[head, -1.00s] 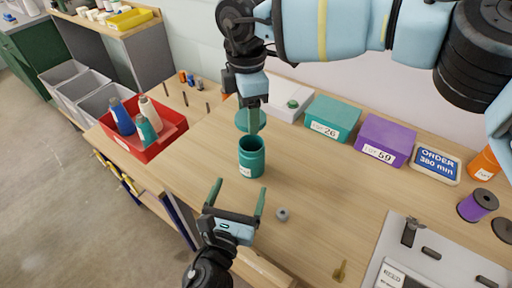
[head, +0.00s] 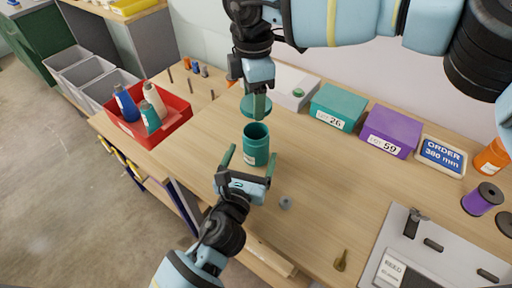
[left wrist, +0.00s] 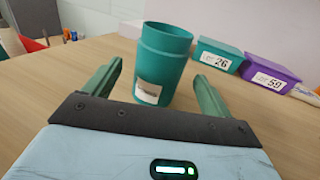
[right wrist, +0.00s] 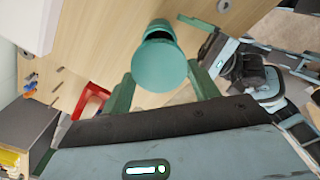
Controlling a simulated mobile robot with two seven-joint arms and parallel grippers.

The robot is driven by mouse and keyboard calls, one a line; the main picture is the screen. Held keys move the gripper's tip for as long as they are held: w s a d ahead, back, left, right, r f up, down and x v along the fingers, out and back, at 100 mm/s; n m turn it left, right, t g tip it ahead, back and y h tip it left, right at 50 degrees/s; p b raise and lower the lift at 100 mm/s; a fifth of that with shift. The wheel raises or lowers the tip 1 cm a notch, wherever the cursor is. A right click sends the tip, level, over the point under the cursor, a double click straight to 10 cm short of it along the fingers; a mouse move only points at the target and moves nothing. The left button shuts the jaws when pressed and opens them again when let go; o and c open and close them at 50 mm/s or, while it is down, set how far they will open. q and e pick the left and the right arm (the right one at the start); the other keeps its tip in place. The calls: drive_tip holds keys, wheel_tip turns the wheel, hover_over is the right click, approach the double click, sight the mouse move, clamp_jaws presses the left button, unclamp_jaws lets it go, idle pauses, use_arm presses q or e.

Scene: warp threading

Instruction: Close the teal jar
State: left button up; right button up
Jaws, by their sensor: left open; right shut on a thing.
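The teal jar (head: 256,147) stands upright and uncovered on the table, a pale label on its side. My left gripper (head: 246,165) is open in front of it, with a finger towards either side. In the left wrist view the jar (left wrist: 165,65) stands between and just beyond the fingertips. My right gripper (head: 257,104) is shut on the round teal lid (head: 247,111) and holds it above and behind the jar, apart from it. In the right wrist view the lid (right wrist: 159,68) partly hides the jar (right wrist: 160,28).
A teal box (head: 336,107) and a purple box (head: 391,131) stand at the back. A red bin (head: 160,127) with bottles is at the left. A small grey ring (head: 286,203) and a brass piece (head: 341,261) lie in front, near the reed board (head: 420,250).

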use_arm(q)
drive_tip(key=shift+x, duration=2.9)
drive_tip(key=shift+c, duration=0.2)
drive_tip(key=c, duration=1.4)
use_arm(e)
hover_over(254, 124)
drive_tip(key=s, duration=0.3)
drive_tip(key=shift+w+f, duration=0.1)
drive_tip(key=shift+f, duration=2.4)
drive_tip(key=shift+f, duration=0.9)
drive_tip(key=shift+f, duration=0.55)
use_arm(q)
clamp_jaws()
drive_tip(key=shift+f, duration=0.1)
use_arm(e)
drive_tip(key=m, duration=0.6)
drive_tip(key=shift+w+m, duration=0.15)
drive_tip(key=shift+m, duration=0.15)
